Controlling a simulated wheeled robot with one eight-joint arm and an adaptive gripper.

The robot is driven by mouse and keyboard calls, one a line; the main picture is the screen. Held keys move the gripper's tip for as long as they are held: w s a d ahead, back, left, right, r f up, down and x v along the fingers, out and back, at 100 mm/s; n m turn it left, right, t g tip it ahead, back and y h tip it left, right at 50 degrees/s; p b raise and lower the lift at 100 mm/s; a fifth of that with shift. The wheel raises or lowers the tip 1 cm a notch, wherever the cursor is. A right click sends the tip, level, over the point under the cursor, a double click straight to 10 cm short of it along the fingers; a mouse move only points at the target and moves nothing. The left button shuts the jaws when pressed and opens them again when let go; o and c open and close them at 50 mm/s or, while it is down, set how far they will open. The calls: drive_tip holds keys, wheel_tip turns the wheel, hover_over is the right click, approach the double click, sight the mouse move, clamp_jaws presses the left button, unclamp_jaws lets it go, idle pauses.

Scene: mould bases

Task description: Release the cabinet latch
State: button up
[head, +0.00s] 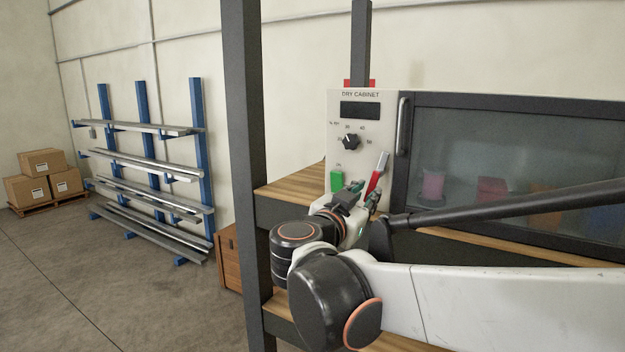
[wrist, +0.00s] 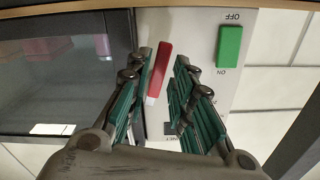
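The dry cabinet (head: 338,112) stands on a wooden shelf, with a light control panel beside its dark-framed glass door (head: 510,140), which looks closed. A red-handled lever (head: 376,175), which I take for the latch, sits low on the panel, tilted, next to the door edge. It also shows in the wrist view (wrist: 160,68). My gripper (wrist: 164,62) is open, its green-padded fingers on either side of the lever in that view. The left finger is close to the red handle; I cannot tell if they touch. In the head view my gripper (head: 362,197) is just below the lever, partly hidden by my wrist.
A green ON/OFF switch (head: 337,180) is left of the lever, also in the wrist view (wrist: 229,46). A black knob (head: 350,142) is above. A vertical door handle (head: 403,126) is at upper right. A dark post (head: 243,150) stands left of my arm.

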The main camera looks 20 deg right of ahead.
sight(370, 191)
drive_tip(key=shift+p+x, duration=0.3)
drive_tip(key=shift+x, duration=2.1)
drive_tip(key=shift+a, duration=0.1)
clamp_jaws()
drive_tip(key=shift+s+d+n+b, duration=0.2)
drive_tip(key=shift+s+n, duration=0.1)
drive_tip(key=shift+n, duration=0.45)
drive_tip(key=shift+s+d+n+b, duration=0.15)
drive_tip(key=shift+s+n, duration=0.1)
drive_tip(key=shift+n, duration=0.5)
drive_tip(key=shift+a+r, duration=0.1)
unclamp_jaws()
drive_tip(key=shift+w, duration=0.1)
